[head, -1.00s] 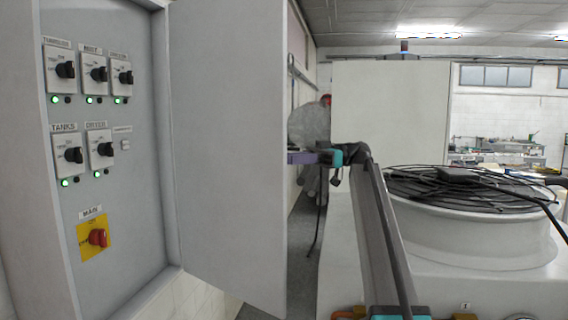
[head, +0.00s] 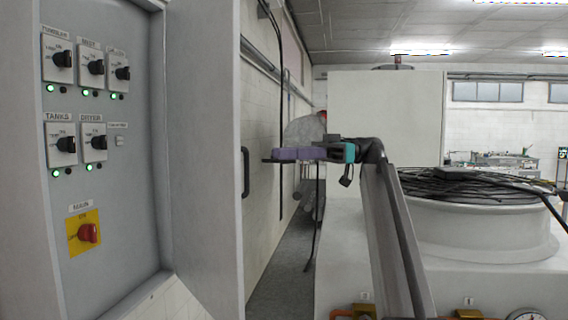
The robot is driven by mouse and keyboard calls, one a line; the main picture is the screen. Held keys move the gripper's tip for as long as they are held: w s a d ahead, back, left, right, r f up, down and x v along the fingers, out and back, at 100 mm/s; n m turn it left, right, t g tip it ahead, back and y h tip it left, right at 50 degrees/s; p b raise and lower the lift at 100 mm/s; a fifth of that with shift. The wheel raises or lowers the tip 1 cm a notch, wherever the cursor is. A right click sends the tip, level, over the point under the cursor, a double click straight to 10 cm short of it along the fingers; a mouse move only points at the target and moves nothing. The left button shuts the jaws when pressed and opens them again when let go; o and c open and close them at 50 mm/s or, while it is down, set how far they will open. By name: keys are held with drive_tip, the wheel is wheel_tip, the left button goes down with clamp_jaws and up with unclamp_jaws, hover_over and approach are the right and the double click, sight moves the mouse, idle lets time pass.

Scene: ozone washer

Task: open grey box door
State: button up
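The grey box door (head: 205,150) stands swung open at the left in the head view, seen at a steep angle. Its dark handle (head: 245,172) shows on the far side of its outer edge. The grey box (head: 130,190) is open, and its inner panel is in plain view. My gripper (head: 275,156) is to the right of the door edge, near the height of the handle, pointing left. It appears apart from the handle. The fingers are small and seen from the side, so their opening cannot be made out.
The panel carries several black knobs (head: 64,58) with green lights and a red main switch (head: 88,233) on a yellow plate. A white machine (head: 480,225) with black cables (head: 470,188) on top stands right. A narrow floor strip (head: 290,265) is clear between door and machine.

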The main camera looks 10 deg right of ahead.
drive_tip(key=s+b, duration=0.2)
drive_tip(key=s, duration=0.4)
drive_tip(key=shift+r+b, duration=0.25)
drive_tip(key=shift+b, duration=0.05)
